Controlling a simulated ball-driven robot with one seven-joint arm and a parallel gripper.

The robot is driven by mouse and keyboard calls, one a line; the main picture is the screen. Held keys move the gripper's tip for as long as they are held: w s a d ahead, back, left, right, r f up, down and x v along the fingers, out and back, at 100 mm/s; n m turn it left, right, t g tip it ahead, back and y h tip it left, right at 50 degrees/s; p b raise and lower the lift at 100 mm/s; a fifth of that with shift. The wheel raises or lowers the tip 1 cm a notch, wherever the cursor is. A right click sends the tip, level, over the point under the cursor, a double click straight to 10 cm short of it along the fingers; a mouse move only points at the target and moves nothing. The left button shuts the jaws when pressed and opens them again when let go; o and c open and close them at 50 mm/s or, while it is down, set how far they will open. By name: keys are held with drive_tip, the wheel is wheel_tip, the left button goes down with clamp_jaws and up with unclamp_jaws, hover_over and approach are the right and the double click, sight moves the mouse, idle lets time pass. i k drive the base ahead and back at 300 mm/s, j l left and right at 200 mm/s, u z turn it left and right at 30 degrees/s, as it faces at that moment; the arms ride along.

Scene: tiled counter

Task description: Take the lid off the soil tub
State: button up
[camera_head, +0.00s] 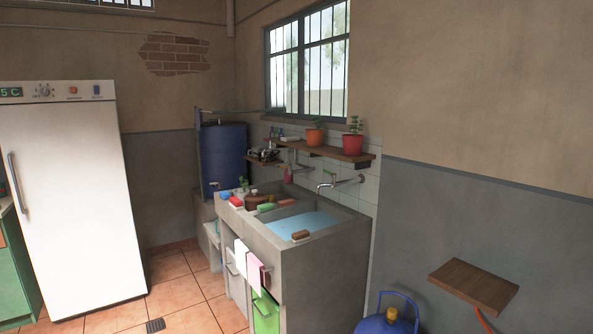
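I cannot make out a soil tub or its lid for certain. A small brown round thing (251,200) sits on the concrete sink counter (328,258), among several small items. At this size I cannot tell whether it is the tub or has a lid. A green container (265,313) shows low under the counter, partly hidden by hanging cloths. My gripper is not in view.
A white fridge (68,200) stands at the left. A blue barrel (223,157) is in the corner. A shelf (338,153) holds two potted plants. A blue gas cylinder (385,325) and a wooden wall shelf (472,286) are at right. Tiled floor (190,292) is free at left.

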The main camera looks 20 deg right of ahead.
sight(254, 198)
drive_tip(key=i+j+z, duration=0.1)
drive_tip(key=i, duration=0.35)
drive_tip(key=i+j+z, duration=0.1)
drive_tip(key=i, duration=0.35)
drive_tip(key=i+j+z, duration=0.1)
drive_tip(key=i, duration=0.35)
drive_tip(key=i+j+z, duration=0.1)
drive_tip(key=i+j, duration=0.15)
drive_tip(key=i, duration=0.2)
drive_tip(key=i+j+z, duration=0.1)
drive_tip(key=i+j, duration=0.15)
drive_tip(key=i, duration=0.15)
